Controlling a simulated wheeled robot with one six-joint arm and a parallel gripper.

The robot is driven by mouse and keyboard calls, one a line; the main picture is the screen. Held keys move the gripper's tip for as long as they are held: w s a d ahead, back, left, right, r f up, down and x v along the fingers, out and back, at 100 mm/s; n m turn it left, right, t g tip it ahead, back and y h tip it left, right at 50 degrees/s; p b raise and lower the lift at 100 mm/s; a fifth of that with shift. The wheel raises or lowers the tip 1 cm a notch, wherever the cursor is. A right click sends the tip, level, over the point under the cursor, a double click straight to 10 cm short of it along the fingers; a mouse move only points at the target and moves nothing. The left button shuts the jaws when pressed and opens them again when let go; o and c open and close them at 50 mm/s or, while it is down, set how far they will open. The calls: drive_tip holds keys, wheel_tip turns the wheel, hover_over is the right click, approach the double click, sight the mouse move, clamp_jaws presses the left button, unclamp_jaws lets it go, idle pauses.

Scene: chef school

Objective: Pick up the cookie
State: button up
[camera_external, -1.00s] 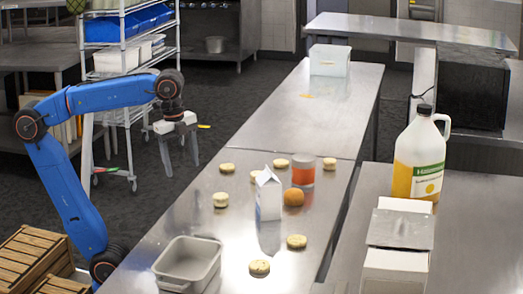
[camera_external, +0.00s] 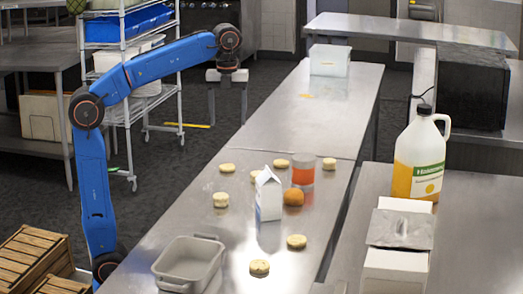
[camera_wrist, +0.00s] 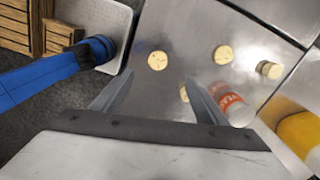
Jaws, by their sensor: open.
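Several round pale cookies lie spread on the steel table (camera_external: 190,225). One cookie (camera_external: 227,168) is at the table's left edge, with another cookie (camera_external: 220,200) in front of it. Others are a front cookie (camera_external: 260,267), a cookie to its right (camera_external: 297,241) and two farther back (camera_external: 281,163) (camera_external: 329,163). In the wrist view a cookie (camera_wrist: 158,60) shows beyond the fingers, with more to its right (camera_wrist: 223,54) (camera_wrist: 268,69). Another is partly hidden by the right finger. My gripper (camera_external: 227,121) is open and empty, raised with fingers pointing down; its fingers also show in the wrist view (camera_wrist: 159,80).
A grey pan (camera_external: 168,279) is at the front left. A large jug (camera_external: 418,160) stands on the right counter. The table's far half is mostly clear.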

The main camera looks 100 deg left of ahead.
hover_over(227, 165)
drive_tip(key=f, duration=1)
drive_tip(key=shift+w+a, duration=0.1)
drive_tip(key=shift+a, duration=0.3)
drive_tip(key=shift+d+f, duration=0.2)
drive_tip(key=shift+f, duration=1.1)
drive_tip(key=shift+d+f, duration=0.2)
drive_tip(key=shift+f, duration=1.05)
drive_tip(key=c, duration=1.1)
